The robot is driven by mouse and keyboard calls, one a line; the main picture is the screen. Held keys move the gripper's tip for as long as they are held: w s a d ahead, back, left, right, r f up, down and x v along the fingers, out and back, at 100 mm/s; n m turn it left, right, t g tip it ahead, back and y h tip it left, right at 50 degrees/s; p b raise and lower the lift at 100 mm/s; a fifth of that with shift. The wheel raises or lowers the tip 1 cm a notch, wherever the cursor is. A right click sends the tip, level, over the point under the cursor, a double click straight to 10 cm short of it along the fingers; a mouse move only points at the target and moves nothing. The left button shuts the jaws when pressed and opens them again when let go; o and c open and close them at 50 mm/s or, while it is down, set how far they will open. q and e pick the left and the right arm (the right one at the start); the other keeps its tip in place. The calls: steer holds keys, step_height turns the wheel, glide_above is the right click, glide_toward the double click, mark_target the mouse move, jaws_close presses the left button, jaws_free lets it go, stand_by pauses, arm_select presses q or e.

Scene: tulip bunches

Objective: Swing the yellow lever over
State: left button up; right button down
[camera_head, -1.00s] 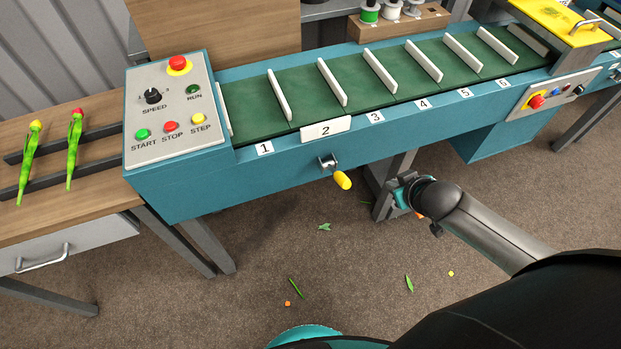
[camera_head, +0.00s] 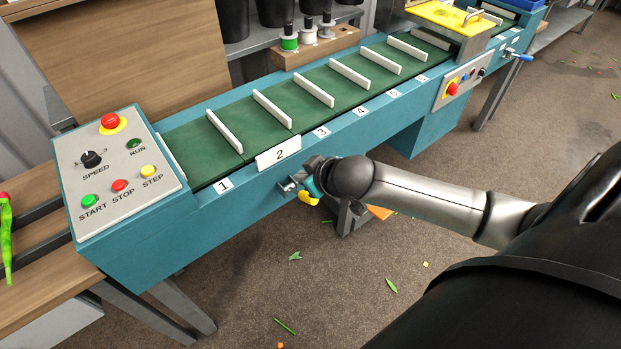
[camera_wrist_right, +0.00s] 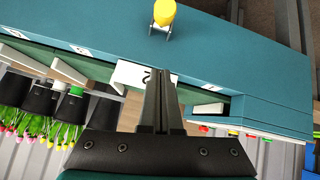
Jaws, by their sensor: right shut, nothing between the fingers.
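The yellow lever (camera_head: 307,198) hangs from a small metal bracket on the front of the teal conveyor, below the plate marked 2 (camera_head: 278,153). Its knob points down and is partly hidden by my right gripper (camera_head: 308,181). In the right wrist view, the lever's yellow knob (camera_wrist_right: 164,13) shows at the top edge, beyond the fingertips. There my right gripper (camera_wrist_right: 169,76) is shut with its fingers together and nothing between them. I cannot tell whether it touches the lever. My left gripper is not in view.
A control panel (camera_head: 120,167) with several buttons stands at the conveyor's left end. A second panel with a red knob (camera_head: 452,89) and a blue-handled lever (camera_head: 518,55) are farther right. Dividers stand on the green belt (camera_head: 330,105). Floor in front is open, with leaf scraps.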

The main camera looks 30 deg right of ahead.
mark_target(307, 197)
steer(key=b+x, duration=0.1)
steer(key=x, duration=0.2)
steer(key=shift+w+f, duration=0.1)
steer(key=shift+f, duration=0.05)
steer(key=shift+s+d+f+b, duration=0.2)
steer(key=shift+s+f, duration=0.15)
steer(key=shift+f, duration=0.2)
steer(key=shift+s+d+f+b, duration=0.1)
steer(key=shift+s+f+b, duration=0.1)
steer(key=shift+s+f, duration=0.25)
steer(key=shift+s+d+f, duration=0.1)
steer(key=shift+s+f, duration=0.1)
steer(key=shift+f, duration=0.35)
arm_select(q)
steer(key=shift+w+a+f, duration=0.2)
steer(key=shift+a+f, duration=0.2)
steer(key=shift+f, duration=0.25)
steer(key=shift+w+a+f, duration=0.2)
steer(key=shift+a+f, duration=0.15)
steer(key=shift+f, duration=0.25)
arm_select(e)
steer(key=shift+f, duration=0.15)
arm_select(q)
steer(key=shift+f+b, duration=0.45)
steer(key=shift+b, duration=0.15)
arm_select(e)
steer(key=shift+s+f+t, duration=0.25)
steer(key=shift+s+t, duration=0.05)
steer(key=shift+t, duration=0.1)
